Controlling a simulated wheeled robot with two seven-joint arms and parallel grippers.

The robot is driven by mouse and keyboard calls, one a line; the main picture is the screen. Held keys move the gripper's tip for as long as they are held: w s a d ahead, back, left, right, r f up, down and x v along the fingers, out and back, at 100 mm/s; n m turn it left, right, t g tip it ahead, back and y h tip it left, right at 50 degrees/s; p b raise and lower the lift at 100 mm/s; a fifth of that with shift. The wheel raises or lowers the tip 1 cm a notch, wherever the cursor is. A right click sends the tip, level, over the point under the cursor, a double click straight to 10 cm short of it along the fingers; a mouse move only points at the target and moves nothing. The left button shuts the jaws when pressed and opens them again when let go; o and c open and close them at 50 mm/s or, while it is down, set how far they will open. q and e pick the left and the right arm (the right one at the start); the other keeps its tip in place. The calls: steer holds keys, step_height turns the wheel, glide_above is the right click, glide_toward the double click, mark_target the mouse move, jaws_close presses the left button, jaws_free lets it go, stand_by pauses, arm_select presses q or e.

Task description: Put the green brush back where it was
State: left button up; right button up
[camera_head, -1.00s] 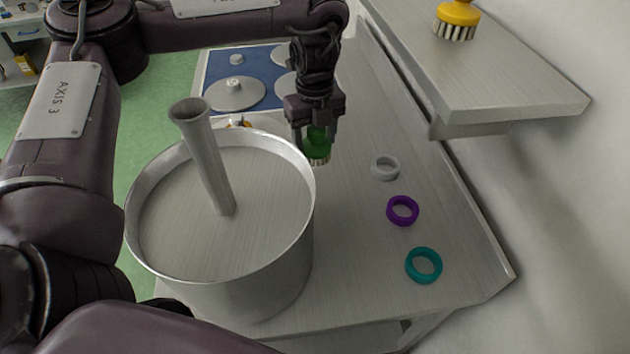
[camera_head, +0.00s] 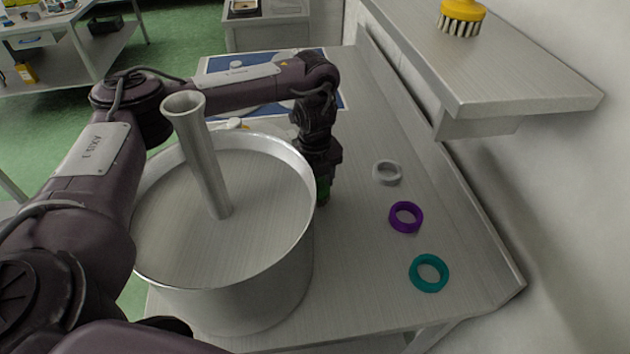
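My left gripper (camera_head: 323,182) points down around the brush, close to the tabletop, just right of the pot. It appears shut on the brush, though the fingers are partly hidden. I cannot tell whether the brush touches the table. My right gripper is not in view.
A large metal pot (camera_head: 290,265) with a slanted tube (camera_head: 200,155) stands close left. Grey (camera_head: 387,172), purple (camera_head: 406,217) and teal (camera_head: 429,272) rings lie to the right. A yellow brush (camera_head: 461,16) stands on the wall shelf (camera_head: 500,75). Blue mat (camera_head: 215,64) lies behind.

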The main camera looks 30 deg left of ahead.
arm_select(q)
steer(key=shift+f, duration=0.15)
steer(key=o, duration=0.9)
step_height(320, 180, up, 12)
steer(key=p, duration=0.2)
steer(key=shift+r+p, duration=0.2)
steer(key=shift+p, duration=0.15)
